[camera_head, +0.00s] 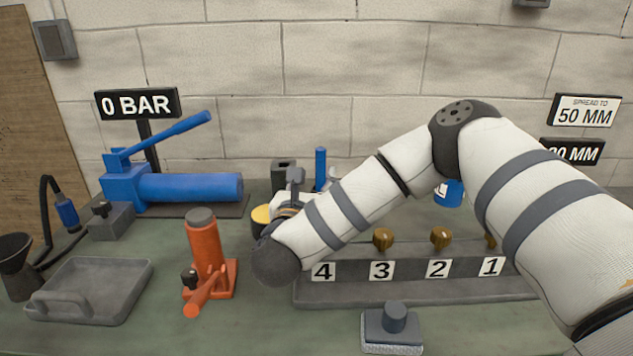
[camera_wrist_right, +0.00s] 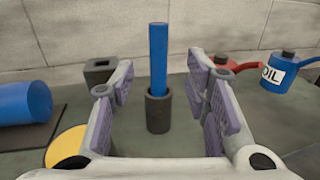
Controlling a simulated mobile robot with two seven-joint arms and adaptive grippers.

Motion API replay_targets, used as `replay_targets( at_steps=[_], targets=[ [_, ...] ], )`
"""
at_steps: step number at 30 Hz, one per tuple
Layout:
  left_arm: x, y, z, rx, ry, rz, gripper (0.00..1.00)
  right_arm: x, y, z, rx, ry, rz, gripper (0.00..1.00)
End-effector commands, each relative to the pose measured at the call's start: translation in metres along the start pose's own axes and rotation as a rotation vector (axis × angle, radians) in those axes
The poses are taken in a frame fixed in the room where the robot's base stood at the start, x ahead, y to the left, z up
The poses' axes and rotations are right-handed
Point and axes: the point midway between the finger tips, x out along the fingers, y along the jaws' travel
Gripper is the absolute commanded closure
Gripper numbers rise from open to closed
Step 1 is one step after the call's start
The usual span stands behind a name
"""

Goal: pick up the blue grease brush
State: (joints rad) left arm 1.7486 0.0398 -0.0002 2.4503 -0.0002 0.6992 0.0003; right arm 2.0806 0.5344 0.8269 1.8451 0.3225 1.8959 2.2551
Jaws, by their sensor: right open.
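The blue grease brush (camera_head: 320,168) stands upright at the back of the bench, its lower part hidden behind my right arm in the head view. In the right wrist view the blue handle (camera_wrist_right: 158,55) rises from a dark round cup (camera_wrist_right: 159,112). My right gripper (camera_wrist_right: 160,78) is open, with one finger on each side of the handle in that view. The brush is beyond the fingers or between their tips; I cannot tell which, and I see no contact. In the head view the right gripper (camera_head: 294,184) is partly hidden by its wrist. My left gripper is not in view.
A yellow-topped thing (camera_wrist_right: 66,146) is close to the gripper's left. A dark square block (camera_wrist_right: 100,72) stands left behind; a red can (camera_wrist_right: 224,68) and blue oil can (camera_wrist_right: 284,72) stand right. The blue pump (camera_head: 190,187), orange jack (camera_head: 205,245) and numbered rack (camera_head: 410,270) surround the arm.

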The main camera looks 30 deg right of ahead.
Motion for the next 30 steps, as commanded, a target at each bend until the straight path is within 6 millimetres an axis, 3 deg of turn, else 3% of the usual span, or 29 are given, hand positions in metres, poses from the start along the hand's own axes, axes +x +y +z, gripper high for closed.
replay_targets(
  at_steps=[1,5,13,21,23,27,30],
  targets=[
    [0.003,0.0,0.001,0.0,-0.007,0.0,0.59,0.0,0.0,-0.011,-0.003,0.002,0.001,0.57],
    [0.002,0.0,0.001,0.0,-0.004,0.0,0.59,0.015,0.0,-0.007,0.004,-0.002,-0.001,0.57],
    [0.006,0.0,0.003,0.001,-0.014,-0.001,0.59,0.067,0.0,-0.008,0.001,-0.002,-0.002,0.57],
    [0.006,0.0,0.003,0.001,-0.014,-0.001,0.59,0.075,0.0,-0.006,0.003,-0.002,0.001,0.57],
    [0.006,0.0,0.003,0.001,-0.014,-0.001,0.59,0.075,0.0,-0.006,0.003,-0.002,0.001,0.66],
    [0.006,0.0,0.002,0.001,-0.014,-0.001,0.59,0.075,0.0,-0.006,0.002,-0.002,0.001,0.98],
    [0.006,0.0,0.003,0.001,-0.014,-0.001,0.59,0.075,0.0,-0.006,0.002,-0.002,0.001,1.0]
  ],
)
